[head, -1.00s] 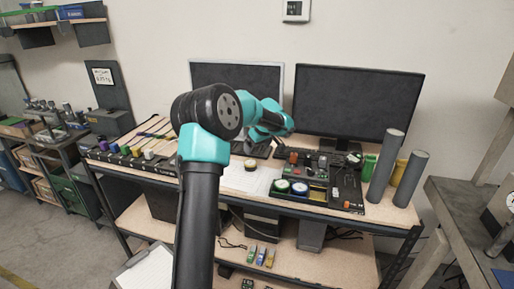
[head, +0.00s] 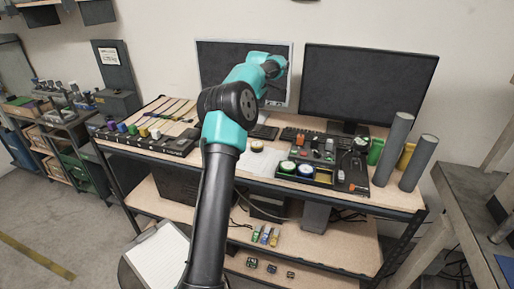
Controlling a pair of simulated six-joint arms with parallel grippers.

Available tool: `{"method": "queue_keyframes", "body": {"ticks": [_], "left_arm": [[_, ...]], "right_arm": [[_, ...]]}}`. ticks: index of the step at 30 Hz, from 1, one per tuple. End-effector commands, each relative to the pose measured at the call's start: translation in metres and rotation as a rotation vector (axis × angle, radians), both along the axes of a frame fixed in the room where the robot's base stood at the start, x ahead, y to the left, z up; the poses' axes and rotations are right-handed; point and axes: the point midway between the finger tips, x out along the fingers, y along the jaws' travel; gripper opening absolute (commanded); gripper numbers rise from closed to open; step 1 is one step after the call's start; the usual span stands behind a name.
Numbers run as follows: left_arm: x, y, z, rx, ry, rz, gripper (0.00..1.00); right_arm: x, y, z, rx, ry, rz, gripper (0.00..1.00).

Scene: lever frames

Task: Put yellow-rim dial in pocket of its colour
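The dial (head: 257,146), small and round with a pale face, lies on the bench just right of my arm; its rim colour is hard to make out. A dark tray (head: 343,186) holds a green-rimmed dial (head: 287,166) and a blue-rimmed dial (head: 306,170) in its front row. The yellow pocket (head: 323,177) beside them looks empty. My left arm rises from the bottom, left of centre. Its wrist end is raised in front of the left monitor, well above the dial; its gripper fingers cannot be made out. My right gripper is out of view.
Two monitors (head: 368,88) stand behind the tray. Grey cylinders (head: 394,148) and green and yellow cups stand at the right end. A rack of coloured blocks (head: 143,132) is at the left. A clipboard (head: 158,262) lies low in front.

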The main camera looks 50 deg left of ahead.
Motion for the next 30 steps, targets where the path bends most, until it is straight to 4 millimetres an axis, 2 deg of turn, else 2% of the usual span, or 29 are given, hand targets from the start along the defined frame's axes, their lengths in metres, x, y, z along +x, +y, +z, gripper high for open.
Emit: {"method": "queue_keyframes", "body": {"ticks": [6, 17, 20, 30], "left_arm": [[0.001, 0.001, 0.007, -0.04, -0.015, 0.036, 0.92], [0.0, 0.001, 0.0, -0.04, -0.011, 0.034, 0.92], [0.0, 0.001, -0.011, -0.04, -0.011, 0.034, 0.92], [0.0, 0.0, -0.068, -0.04, -0.01, 0.033, 0.92]], "right_arm": [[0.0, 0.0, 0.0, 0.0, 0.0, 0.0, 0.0], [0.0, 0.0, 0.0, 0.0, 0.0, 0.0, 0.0], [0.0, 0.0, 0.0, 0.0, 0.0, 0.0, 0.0], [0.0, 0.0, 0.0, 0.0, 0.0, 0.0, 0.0]]}}
